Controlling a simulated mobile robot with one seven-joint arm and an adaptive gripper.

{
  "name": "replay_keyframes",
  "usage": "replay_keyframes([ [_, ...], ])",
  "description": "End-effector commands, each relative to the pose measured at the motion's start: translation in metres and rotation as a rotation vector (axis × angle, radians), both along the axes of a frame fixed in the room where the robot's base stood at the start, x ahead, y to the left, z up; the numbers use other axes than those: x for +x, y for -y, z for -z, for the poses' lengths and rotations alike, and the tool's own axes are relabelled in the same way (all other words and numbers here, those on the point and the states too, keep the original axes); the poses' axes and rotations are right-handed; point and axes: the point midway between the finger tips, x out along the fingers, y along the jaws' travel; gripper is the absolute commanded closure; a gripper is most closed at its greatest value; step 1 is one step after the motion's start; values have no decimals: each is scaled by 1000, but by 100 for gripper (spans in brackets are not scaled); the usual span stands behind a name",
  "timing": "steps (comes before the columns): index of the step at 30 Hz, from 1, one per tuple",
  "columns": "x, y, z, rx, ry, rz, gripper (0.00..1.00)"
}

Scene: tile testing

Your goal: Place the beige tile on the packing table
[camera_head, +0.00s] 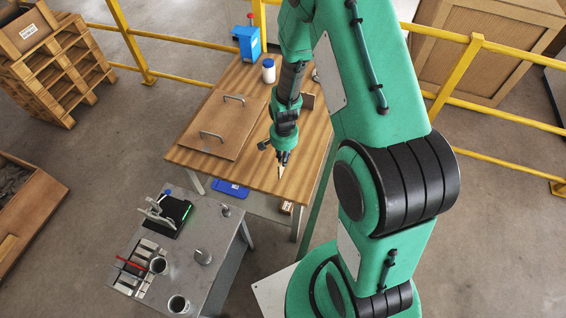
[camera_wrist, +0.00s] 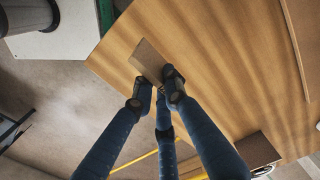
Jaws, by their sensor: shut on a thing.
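The beige tile (camera_wrist: 147,59) is a flat, thin rectangle held between the fingers of my gripper (camera_wrist: 157,88) in the wrist view. In the head view my gripper (camera_head: 283,158) is over the front right part of the wooden packing table (camera_head: 252,172), and the tile (camera_head: 281,172) shows as a small pale sliver beneath it. The tabletop (camera_wrist: 215,60) also fills much of the wrist view. My gripper is shut on the tile. I cannot tell whether the tile touches the tabletop. The fingers hide part of the tile.
A wooden board with two handles (camera_head: 222,122) covers the table's left part. A white bottle (camera_head: 268,71) and a blue device (camera_head: 247,43) are at the back. A grey metal table (camera_head: 217,235) holds a test device (camera_head: 168,213) and metal cups. Bare tabletop lies around my gripper.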

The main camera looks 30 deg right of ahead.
Motion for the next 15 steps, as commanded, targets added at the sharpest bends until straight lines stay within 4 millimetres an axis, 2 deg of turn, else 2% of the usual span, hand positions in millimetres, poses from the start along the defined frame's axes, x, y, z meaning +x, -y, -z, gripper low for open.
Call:
replay_keyframes([
  [5,9,1,1,0,0,0,100],
  [15,9,1,3,0,-1,0,100],
])
